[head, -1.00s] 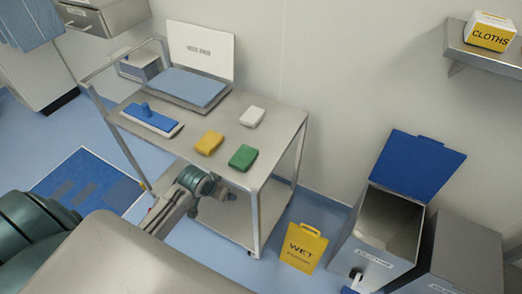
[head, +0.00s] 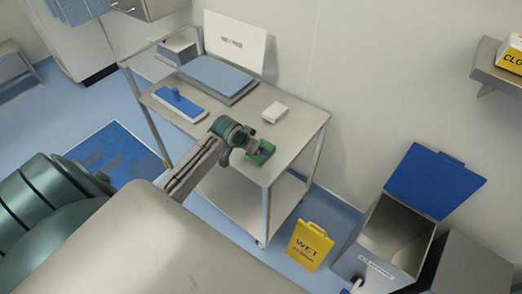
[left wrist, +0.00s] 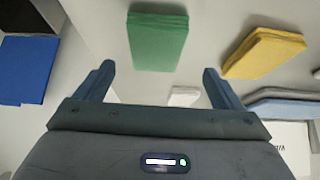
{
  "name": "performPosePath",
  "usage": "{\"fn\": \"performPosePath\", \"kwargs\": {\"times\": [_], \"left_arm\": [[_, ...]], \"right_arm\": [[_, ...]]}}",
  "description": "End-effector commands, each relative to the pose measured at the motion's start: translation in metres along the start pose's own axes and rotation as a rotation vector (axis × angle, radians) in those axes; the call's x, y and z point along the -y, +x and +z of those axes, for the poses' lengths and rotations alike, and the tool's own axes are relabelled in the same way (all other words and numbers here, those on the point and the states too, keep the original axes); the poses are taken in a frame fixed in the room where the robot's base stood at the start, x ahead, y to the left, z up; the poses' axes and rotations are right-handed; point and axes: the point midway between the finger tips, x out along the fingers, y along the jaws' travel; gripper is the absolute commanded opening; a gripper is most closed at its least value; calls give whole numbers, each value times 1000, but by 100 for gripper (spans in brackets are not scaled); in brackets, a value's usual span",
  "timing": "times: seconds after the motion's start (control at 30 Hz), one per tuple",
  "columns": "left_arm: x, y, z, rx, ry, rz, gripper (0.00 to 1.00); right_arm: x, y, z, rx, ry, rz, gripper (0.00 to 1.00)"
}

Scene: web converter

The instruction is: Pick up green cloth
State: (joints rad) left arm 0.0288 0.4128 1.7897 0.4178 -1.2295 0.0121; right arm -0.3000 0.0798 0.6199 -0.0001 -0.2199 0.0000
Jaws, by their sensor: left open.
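The green cloth (head: 266,149), a folded pad, lies on the cart's top shelf near its front edge. In the left wrist view the green cloth (left wrist: 158,42) is beyond the fingertips, roughly centred on the gap. My left gripper (head: 256,147) is over the cart at the green cloth and partly covers it in the head view. In the left wrist view its jaws (left wrist: 158,74) are open with nothing between them. Whether the fingers touch the cloth cannot be told. My right gripper is not in view.
A yellow cloth (left wrist: 265,52) lies beside the green one, hidden by my arm in the head view. A white cloth (head: 275,112), blue mop pad (head: 180,104) and tray (head: 215,78) are further back. An open bin (head: 390,238) and wet-floor sign (head: 310,245) stand right of the cart (head: 298,140).

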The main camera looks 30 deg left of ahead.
Motion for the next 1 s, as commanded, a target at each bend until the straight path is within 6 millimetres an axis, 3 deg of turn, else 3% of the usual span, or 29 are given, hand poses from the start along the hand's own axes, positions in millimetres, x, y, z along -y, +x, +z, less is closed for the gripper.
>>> {"fn": "performPosePath", "kwargs": {"times": [0.4, 0.73, 1.0], "left_arm": [[-7, 45, 0, 1, -1, 1, 89], [-7, 52, 1, -1, 1, 0, 89], [-7, 52, 1, 0, 1, 0, 41]], "right_arm": [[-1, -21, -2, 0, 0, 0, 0], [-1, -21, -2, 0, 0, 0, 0], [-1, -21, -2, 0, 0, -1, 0]]}}
